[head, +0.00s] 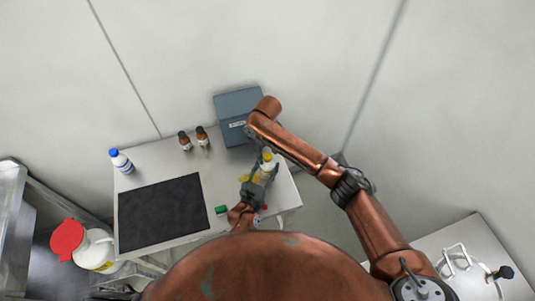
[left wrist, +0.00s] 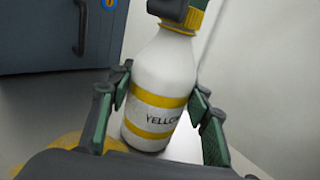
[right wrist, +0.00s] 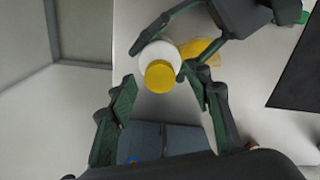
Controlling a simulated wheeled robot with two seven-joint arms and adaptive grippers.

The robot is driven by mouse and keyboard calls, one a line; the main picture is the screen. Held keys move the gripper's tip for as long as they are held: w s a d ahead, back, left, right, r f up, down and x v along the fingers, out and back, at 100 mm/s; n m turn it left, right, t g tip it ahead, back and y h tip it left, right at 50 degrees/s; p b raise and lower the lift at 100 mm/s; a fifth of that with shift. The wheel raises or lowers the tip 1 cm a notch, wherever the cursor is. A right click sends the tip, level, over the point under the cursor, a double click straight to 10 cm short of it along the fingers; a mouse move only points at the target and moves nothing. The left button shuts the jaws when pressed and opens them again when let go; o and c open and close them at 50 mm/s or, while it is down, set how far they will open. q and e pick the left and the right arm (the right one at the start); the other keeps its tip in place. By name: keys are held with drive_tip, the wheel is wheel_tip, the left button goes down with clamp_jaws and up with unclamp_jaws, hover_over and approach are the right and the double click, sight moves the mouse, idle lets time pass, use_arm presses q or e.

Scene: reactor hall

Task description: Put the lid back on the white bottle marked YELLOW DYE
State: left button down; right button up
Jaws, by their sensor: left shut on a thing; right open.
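The white bottle marked YELLOW (left wrist: 165,85) has yellow bands and stands upright between the fingers of my left gripper (left wrist: 160,95), which is shut on its body. It also shows in the head view (head: 263,173). The yellow lid (right wrist: 160,76) sits on top of the bottle; whether it is fully tight I cannot tell. My right gripper (right wrist: 160,90) is open, just above the bottle, with its fingertips near either side of the lid. In the left wrist view a dark right finger hides part of the lid.
A blue-grey box (head: 238,104) stands at the back of the table, with two brown bottles (head: 194,139) left of it. A blue-capped white bottle (head: 121,161) stands at the far left. A black mat (head: 163,214) and green block (head: 221,210) lie in front. A yellow patch (right wrist: 205,47) lies beside the bottle.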

wheel_tip(320, 180, up, 12)
idle(0.5)
use_arm(q)
drive_tip(key=c, duration=1)
unclamp_jaws()
drive_tip(key=shift+o, duration=0.2)
drive_tip(key=v, duration=1.2)
use_arm(e)
drive_tip(key=shift+f, duration=0.1)
